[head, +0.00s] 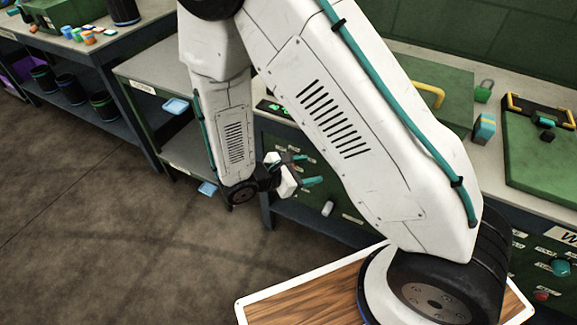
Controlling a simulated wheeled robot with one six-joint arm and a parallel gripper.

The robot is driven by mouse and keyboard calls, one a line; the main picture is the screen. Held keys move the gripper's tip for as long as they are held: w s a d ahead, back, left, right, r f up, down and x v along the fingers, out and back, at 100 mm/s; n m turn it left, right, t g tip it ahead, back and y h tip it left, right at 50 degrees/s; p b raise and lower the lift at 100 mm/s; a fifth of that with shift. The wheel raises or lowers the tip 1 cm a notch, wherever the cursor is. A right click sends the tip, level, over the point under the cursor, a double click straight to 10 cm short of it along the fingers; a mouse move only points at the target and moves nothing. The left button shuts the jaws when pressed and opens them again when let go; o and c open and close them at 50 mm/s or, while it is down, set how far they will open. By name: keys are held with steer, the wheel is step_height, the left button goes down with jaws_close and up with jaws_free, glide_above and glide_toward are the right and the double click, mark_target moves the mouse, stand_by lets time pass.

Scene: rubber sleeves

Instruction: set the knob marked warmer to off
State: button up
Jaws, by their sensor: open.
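My gripper (308,170) has teal fingers, which stand apart with nothing seen between them. It is in front of a green panel (290,205) on the bench front, which carries small controls and a pale knob or handle (327,208) below the fingers. A second green panel (525,262) at the lower right has a teal knob (560,268), a red knob (541,296) and small labels. I cannot read which knob is marked warmer. My arm hides the bench front between the panels.
The grey benchtop holds a green case with a yellow handle (430,92), a teal block (484,129), a padlock (484,91) and a green tray (545,165). A shelved bench (100,62) stands at the left. The floor (100,230) at the left is clear.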

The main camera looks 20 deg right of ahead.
steer(key=w+a+f+n+t+y, duration=0.3)
steer(key=w+a+f+n+t, duration=0.2)
steer(key=w+f+n+t, duration=0.3)
steer(key=w+d+f+g, duration=0.1)
steer(key=w+d+f, duration=0.2)
steer(key=w+d, duration=0.1)
steer(key=shift+d+f+g, duration=0.3)
steer(key=shift+d+f, duration=0.1)
steer(key=c, duration=1)
